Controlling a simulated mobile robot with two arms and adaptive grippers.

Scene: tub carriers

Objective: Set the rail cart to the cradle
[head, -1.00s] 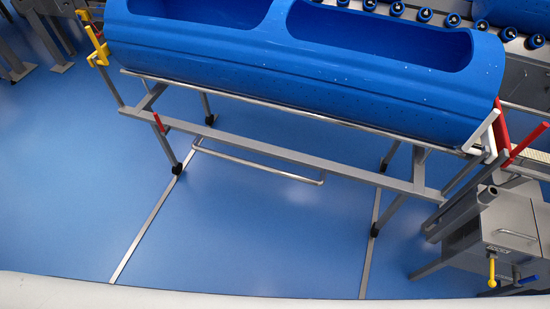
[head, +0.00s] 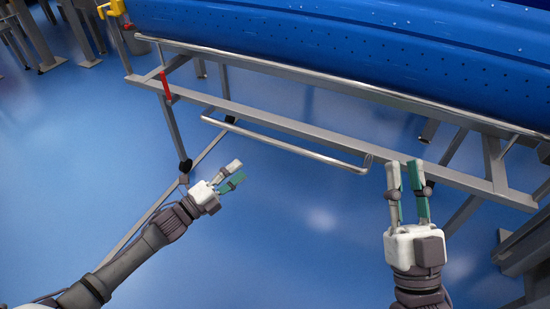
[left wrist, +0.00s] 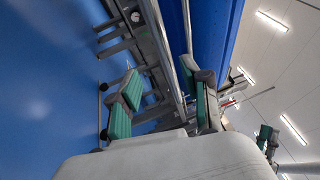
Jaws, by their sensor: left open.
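The rail cart (head: 300,128) is a grey metal frame carrying a long blue tub (head: 330,45). A bright push bar (head: 285,146) hangs on its near side. My left gripper (head: 238,172) is open and empty, below the bar's left half in the head view and apart from it. In the left wrist view its green-padded fingers (left wrist: 160,72) are spread, with the cart frame behind them. My right gripper (head: 405,165) is open and empty, its fingers pointing at the frame just right of the bar's right end; whether they touch is unclear. I cannot make out the cradle.
A floor rail (head: 140,228) runs toward me from the cart's left leg. A yellow latch (head: 112,8) and a red lever (head: 166,86) are at the cart's left end. Grey stands (head: 75,40) are at the far left. The blue floor (head: 290,230) between my arms is clear.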

